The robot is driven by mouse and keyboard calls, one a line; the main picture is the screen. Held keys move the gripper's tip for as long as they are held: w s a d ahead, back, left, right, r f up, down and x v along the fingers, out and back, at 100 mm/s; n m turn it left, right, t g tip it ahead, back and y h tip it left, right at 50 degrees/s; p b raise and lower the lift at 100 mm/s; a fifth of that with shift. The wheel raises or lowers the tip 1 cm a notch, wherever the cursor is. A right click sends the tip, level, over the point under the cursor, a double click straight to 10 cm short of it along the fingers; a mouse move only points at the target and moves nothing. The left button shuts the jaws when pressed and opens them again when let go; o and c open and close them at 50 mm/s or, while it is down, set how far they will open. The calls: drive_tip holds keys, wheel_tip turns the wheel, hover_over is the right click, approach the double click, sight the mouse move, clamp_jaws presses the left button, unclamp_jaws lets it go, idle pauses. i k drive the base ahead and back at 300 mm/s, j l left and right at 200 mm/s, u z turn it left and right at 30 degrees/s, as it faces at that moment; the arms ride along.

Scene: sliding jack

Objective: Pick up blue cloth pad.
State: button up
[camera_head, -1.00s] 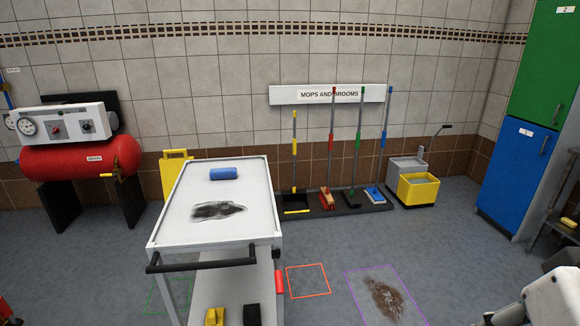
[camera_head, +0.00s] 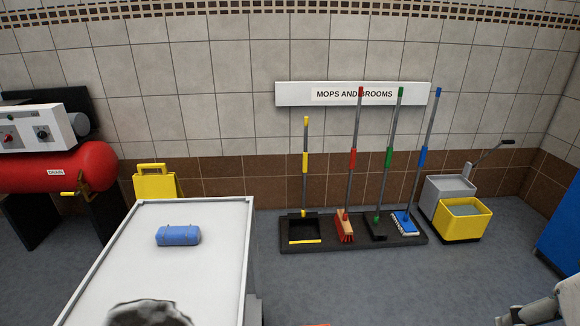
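The blue cloth pad (camera_head: 178,235) lies on the white cart top (camera_head: 212,266), near its far end. It looks like a small rounded blue block. A dark stain (camera_head: 148,312) is on the cart top nearer to me, cut off by the bottom edge. Part of my arm shows at the lower right corner, well to the right of the cart and apart from the pad. My gripper's fingertips cannot be made out in this view.
A yellow folded sign (camera_head: 155,184) stands behind the cart. A red tank (camera_head: 60,168) is at the left. Mops and brooms stand in a black rack (camera_head: 330,236) by the wall, with a yellow bucket (camera_head: 463,220) beside it.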

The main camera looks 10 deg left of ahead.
sight(185, 234)
drive_tip(key=i, duration=2)
drive_tip(key=i+u, duration=0.2)
drive_tip(key=i, duration=0.25)
drive_tip(key=i+l+u, duration=0.2)
drive_tip(key=i, duration=0.25)
drive_tip(key=i+l+u, duration=0.15)
drive_tip(key=i, duration=0.3)
drive_tip(key=u, duration=3.6)
